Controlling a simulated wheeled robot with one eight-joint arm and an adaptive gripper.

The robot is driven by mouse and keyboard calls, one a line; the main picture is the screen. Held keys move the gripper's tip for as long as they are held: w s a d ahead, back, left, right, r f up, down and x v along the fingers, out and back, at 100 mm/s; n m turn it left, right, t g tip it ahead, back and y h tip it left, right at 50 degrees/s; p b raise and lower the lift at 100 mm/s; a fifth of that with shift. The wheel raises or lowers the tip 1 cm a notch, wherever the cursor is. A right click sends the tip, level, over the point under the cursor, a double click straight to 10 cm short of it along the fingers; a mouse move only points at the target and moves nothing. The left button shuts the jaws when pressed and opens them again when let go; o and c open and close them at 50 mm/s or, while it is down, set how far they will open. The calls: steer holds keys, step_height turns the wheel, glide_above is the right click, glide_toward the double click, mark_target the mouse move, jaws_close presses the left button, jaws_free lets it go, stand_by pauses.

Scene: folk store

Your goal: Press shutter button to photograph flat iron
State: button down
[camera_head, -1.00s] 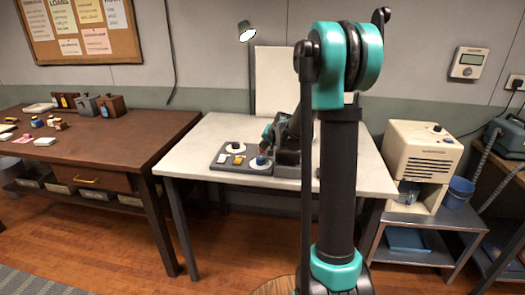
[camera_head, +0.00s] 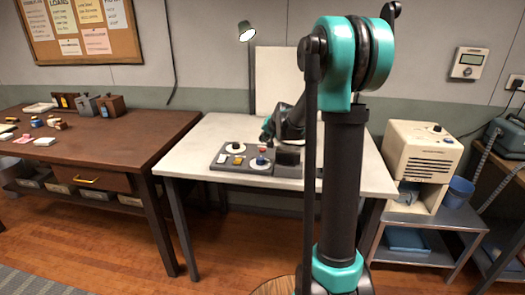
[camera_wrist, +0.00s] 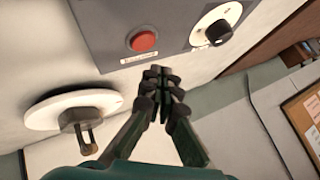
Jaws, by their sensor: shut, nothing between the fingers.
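A red button (camera_wrist: 143,39) sits on a grey control panel (camera_wrist: 105,15) in the wrist view, with a label beside it too blurred to read. The red button also shows in the head view (camera_head: 262,150). My gripper (camera_wrist: 160,75) is shut and empty. Its fingertips appear close to the panel edge and apart from the button. In the head view my gripper (camera_head: 267,134) is above the panel's back part. A white round disc (camera_wrist: 45,115) carries a small brownish object (camera_wrist: 85,138), partly seen; I cannot tell whether it is the flat iron.
A white dial with a black knob (camera_wrist: 218,34) is beside the button. A dark block (camera_head: 288,156) stands at the panel's right end. The white table (camera_head: 200,140) has free room left of the panel. A lamp (camera_head: 246,31) and a white backdrop (camera_head: 275,72) are behind.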

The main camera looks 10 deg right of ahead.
mark_target(263, 150)
steer(key=shift+r, duration=1.55)
